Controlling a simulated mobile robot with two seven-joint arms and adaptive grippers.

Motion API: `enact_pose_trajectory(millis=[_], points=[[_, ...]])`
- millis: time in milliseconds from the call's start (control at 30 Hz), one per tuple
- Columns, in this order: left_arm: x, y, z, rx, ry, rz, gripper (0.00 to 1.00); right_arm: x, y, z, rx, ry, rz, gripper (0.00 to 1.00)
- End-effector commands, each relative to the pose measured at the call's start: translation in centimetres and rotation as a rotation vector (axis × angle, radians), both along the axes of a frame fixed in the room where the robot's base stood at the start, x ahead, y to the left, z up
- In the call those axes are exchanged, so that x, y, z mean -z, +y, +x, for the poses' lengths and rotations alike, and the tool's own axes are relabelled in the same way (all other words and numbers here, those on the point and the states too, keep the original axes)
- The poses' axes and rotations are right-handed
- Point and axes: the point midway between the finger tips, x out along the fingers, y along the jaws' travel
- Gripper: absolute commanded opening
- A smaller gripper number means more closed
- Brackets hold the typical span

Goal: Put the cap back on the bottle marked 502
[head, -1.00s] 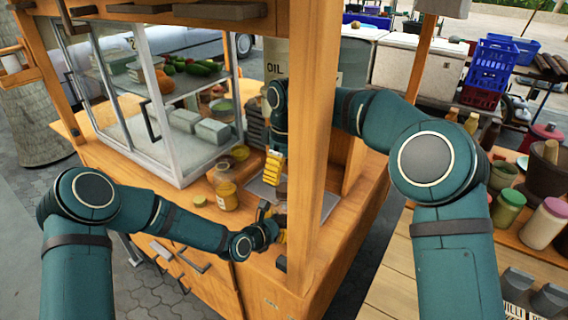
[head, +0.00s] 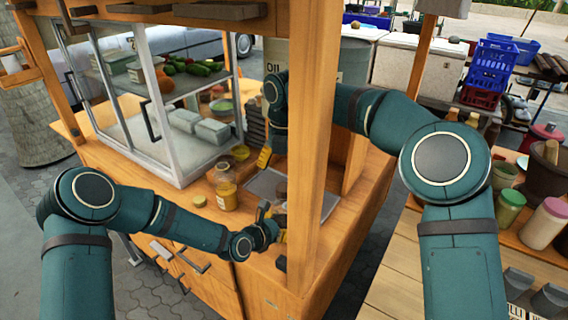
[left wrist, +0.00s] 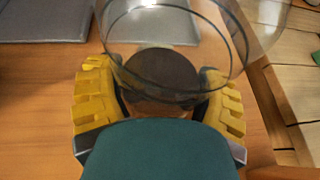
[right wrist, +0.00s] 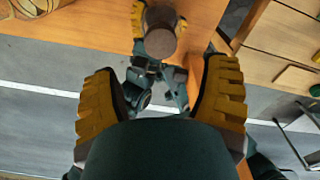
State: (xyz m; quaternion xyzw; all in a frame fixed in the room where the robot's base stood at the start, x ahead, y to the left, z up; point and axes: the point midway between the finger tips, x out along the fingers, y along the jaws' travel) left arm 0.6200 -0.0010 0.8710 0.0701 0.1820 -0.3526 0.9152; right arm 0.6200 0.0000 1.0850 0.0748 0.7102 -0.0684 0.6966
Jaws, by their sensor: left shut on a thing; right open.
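My left gripper (head: 275,226) is shut on a clear bottle (left wrist: 162,75) with a dark brown disc at one end, low over the counter. I cannot tell whether that disc is a cap or its contents. Clear round rims overlap it in the left wrist view. My right gripper (head: 264,158) is open and empty above and behind the left one. In the right wrist view the brown end (right wrist: 161,42) lies beyond its spread fingers. Another clear bottle with yellow contents (head: 227,194) stands on the counter, beside a small pale round cap (head: 199,201). No 502 mark is readable.
A wooden post (head: 309,150) stands right of the grippers and hides part of the counter. A glass case (head: 165,115) stands left. A grey tray (head: 265,184) lies behind the left gripper. The counter's front left is mostly clear.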

Motion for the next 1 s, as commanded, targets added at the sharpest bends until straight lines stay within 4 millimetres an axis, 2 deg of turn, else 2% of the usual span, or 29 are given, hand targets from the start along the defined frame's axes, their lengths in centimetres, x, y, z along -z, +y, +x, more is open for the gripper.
enact_pose_trajectory(millis=[133,333,767,867,1000], points=[[0.0,0.0,0.0,0.0,0.0,0.0,0.0,-0.2,-0.1,0.1,-0.213,-0.008,-0.001,0.75],[0.0,0.0,0.0,0.0,0.0,0.0,0.0,-0.4,-0.1,0.1,-0.372,-0.015,-0.002,0.75],[0.0,0.0,0.0,0.0,0.0,0.0,0.0,-0.3,-0.1,0.1,-0.401,-0.016,-0.002,0.75],[0.0,0.0,0.0,0.0,0.0,0.0,0.0,0.2,-0.1,0.1,-0.401,-0.016,-0.003,0.75],[0.0,0.0,0.0,0.0,0.0,0.0,0.0,1.9,-0.2,0.1,-0.4,-0.014,-0.004,0.75]])
